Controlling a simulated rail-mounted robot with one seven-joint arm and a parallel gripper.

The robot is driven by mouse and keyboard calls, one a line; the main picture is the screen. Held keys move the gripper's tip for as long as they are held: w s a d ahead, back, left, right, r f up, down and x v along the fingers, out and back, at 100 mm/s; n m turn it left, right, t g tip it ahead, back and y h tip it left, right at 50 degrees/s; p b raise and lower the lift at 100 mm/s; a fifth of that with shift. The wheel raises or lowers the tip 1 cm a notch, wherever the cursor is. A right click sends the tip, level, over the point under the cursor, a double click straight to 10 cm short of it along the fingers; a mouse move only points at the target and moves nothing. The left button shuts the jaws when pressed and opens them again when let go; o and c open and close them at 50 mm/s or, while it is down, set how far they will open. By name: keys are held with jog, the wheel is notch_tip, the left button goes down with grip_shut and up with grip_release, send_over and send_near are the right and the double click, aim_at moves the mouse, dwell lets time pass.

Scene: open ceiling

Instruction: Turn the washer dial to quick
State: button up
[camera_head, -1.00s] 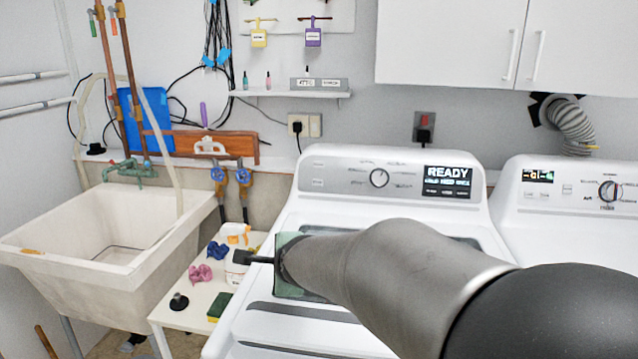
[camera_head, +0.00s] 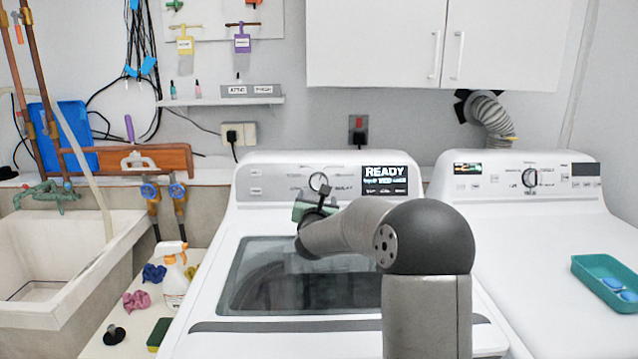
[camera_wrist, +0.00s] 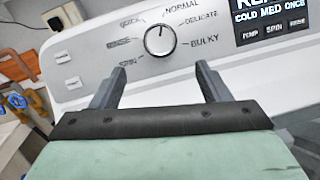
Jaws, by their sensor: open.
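In the head view the dial (camera_head: 318,182) shows just above my gripper (camera_head: 314,197). In the wrist view my gripper (camera_wrist: 160,72) is open and empty, its two fingers spread below the dial, which lies between their directions. No contact with the dial shows.
The washer display (camera_head: 385,180) reads READY, right of the dial. The dryer (camera_head: 540,220) stands to the right with a teal tray (camera_head: 606,262) on top. A sink (camera_head: 60,260) and a low table with a spray bottle (camera_head: 174,275) are left.

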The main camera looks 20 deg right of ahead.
aim_at(319, 184)
jog(key=p+x, duration=0.2)
jog(key=x, duration=0.9)
jog(key=shift+p, duration=0.4)
jog(key=shift+f, duration=0.1)
jog(key=c, duration=1)
